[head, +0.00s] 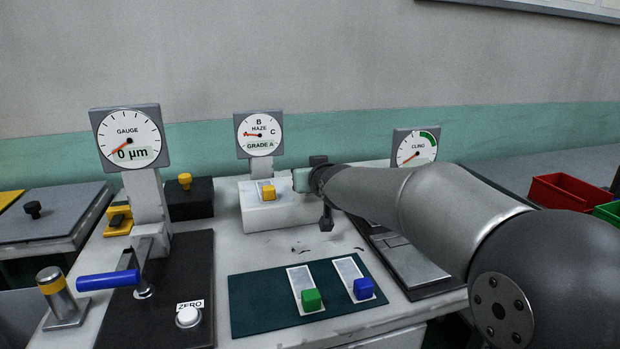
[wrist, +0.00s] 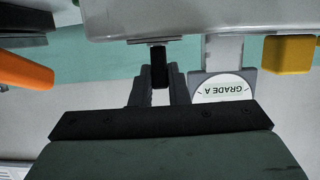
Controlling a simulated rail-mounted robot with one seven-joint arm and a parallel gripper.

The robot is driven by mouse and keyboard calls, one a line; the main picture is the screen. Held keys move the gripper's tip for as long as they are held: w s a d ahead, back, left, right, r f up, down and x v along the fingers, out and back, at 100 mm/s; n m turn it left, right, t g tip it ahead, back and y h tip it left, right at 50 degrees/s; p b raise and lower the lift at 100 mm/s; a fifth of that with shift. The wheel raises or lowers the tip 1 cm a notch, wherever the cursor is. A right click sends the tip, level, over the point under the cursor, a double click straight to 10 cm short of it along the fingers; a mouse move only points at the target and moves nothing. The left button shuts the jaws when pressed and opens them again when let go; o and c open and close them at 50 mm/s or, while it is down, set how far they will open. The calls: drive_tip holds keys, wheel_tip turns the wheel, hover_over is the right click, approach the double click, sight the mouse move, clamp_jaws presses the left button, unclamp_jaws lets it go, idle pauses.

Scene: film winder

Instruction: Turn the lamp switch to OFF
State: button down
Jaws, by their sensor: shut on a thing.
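The lamp switch appears to be the small black lever (wrist: 160,75), on a thin grey plate at the edge of a white box. No ON or OFF marking is legible. In the wrist view, which is upside down, my gripper (wrist: 160,92) has its two dark fingers closed around the lever. In the head view the white box (head: 280,218) stands below the haze dial, with a yellow block (head: 268,193) on top. My gripper (head: 303,181) is at the box's right end, and the lever cannot be made out there.
The haze dial (head: 260,131) stands close behind, reading GRADE A; the cling dial (head: 415,148) is right. A dark green mat (head: 250,300) with green and blue blocks lies in front. The gauge (head: 129,139) and blue handle (head: 108,280) are left. A red bin (head: 567,191) is far right.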

drive_tip(key=c, duration=1.4)
unclamp_jaws()
drive_tip(key=p+v, duration=0.9)
drive_tip(key=v, duration=0.8)
drive_tip(key=shift+s+p, duration=0.25)
drive_tip(key=shift+p, duration=0.05)
